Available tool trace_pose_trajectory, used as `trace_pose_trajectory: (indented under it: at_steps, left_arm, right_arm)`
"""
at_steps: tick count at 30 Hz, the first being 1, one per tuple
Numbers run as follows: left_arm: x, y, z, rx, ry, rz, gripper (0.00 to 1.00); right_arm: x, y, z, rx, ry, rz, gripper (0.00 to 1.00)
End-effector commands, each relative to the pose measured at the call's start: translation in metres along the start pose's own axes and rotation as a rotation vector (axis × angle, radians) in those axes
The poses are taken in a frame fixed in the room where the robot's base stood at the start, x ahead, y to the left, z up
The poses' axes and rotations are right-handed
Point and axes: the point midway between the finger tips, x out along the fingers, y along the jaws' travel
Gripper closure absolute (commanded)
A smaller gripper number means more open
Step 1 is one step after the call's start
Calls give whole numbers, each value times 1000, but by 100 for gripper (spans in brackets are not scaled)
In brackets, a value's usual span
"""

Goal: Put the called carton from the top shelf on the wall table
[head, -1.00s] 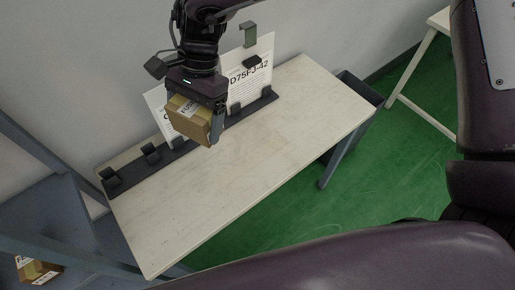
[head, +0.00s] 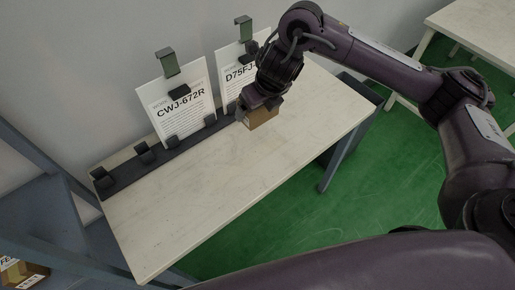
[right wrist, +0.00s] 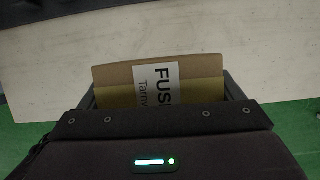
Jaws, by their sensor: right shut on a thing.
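My right gripper (head: 250,104) comes in from the right in the head view and is shut on a brown carton (head: 264,117). The carton is at the surface of the wall table (head: 190,195), in front of the D75FJ sheet; I cannot tell whether it touches the top. In the right wrist view the carton (right wrist: 115,78) sits between the fingers, with a white label reading "FUS" partly hidden by the gripper. My left gripper is not in view.
Two printed sheets, CWJ-672R (head: 182,108) and D75FJ (head: 232,72), stand in a dark rack (head: 160,153) along the wall. A grey shelf (head: 45,215) at left holds another carton (head: 22,273). The table's front left is bare. A dark bin (head: 352,95) stands behind the right end.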

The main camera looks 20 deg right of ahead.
Motion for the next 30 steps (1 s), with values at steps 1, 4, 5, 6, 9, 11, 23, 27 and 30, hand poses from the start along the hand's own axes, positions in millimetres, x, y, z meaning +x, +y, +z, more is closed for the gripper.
trace_pose_trajectory:
  at_steps: [1,4,5,6,9,11,23,27,30]
  left_arm:
    - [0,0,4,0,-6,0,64]
    - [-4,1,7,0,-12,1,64]
    - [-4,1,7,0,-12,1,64]
    - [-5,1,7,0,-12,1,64]
    - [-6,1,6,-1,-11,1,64]
    - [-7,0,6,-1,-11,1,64]
    - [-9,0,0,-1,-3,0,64]
    - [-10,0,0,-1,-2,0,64]
    - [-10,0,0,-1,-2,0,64]
  right_arm:
    - [13,0,-7,2,6,2,47]
    - [38,0,-17,0,6,1,47]
    - [45,0,-20,1,6,2,47]
    - [55,0,-24,1,6,2,47]
    - [79,0,-34,-1,5,2,47]
    - [92,1,-38,-1,3,3,47]
    - [137,1,-57,-4,2,2,47]
    - [155,1,-63,-2,0,4,47]
    - [160,1,-65,-5,-2,4,47]
